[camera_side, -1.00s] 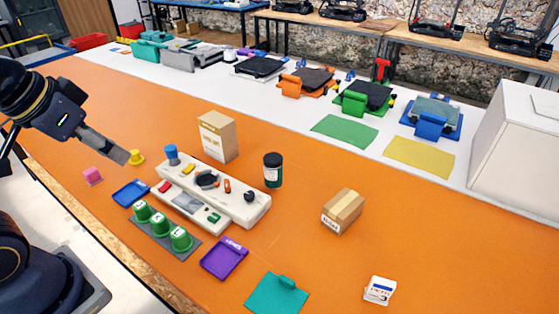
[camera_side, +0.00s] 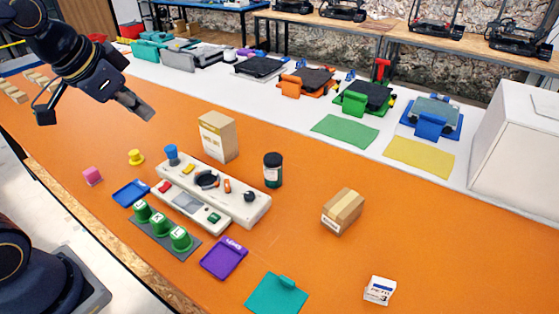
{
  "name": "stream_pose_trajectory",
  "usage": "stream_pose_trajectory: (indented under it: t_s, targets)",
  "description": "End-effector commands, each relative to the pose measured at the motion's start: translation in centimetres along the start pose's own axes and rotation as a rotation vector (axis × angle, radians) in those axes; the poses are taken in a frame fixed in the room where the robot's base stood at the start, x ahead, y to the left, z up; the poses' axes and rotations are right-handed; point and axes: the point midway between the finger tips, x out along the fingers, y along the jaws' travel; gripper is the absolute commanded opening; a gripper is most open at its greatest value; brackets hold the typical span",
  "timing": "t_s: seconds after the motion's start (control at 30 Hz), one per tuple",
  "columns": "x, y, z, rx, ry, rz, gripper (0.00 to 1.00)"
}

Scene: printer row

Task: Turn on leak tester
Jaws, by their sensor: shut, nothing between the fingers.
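The leak tester seems to be the cream-coloured control panel (camera_side: 236,204) lying on the orange table. It carries a dark round dial, a black knob (camera_side: 249,196), small orange and yellow parts, a red button (camera_side: 165,186), a grey screen and a green switch (camera_side: 214,217). A blue knob (camera_side: 171,153) stands at its back left end. Whether the panel is on cannot be told. My gripper (camera_side: 147,113) is shut and empty, in the air above and behind the panel's left end, touching nothing.
The right of the orange table (camera_side: 430,230) is mostly clear.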

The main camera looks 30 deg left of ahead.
Motion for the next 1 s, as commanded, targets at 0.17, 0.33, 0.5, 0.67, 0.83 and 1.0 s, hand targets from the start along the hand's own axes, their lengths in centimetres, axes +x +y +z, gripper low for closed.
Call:
stream_pose_trajectory:
  t_s: [0.17,0.33,0.5,0.67,0.83,1.0]
  targets:
    - [6.0,-4.7,-1.8,0.018,-0.104,-0.013,0.00]
    - [12.4,-9.2,-0.5,-0.028,-0.201,0.015,0.00]
    - [17.6,-12.4,3.2,-0.132,-0.292,0.064,0.00]
    - [20.2,-13.7,6.8,-0.219,-0.357,0.104,0.00]
    - [20.6,-14.3,8.4,-0.260,-0.380,0.111,0.00]
    - [20.6,-14.3,8.4,-0.261,-0.380,0.110,0.00]
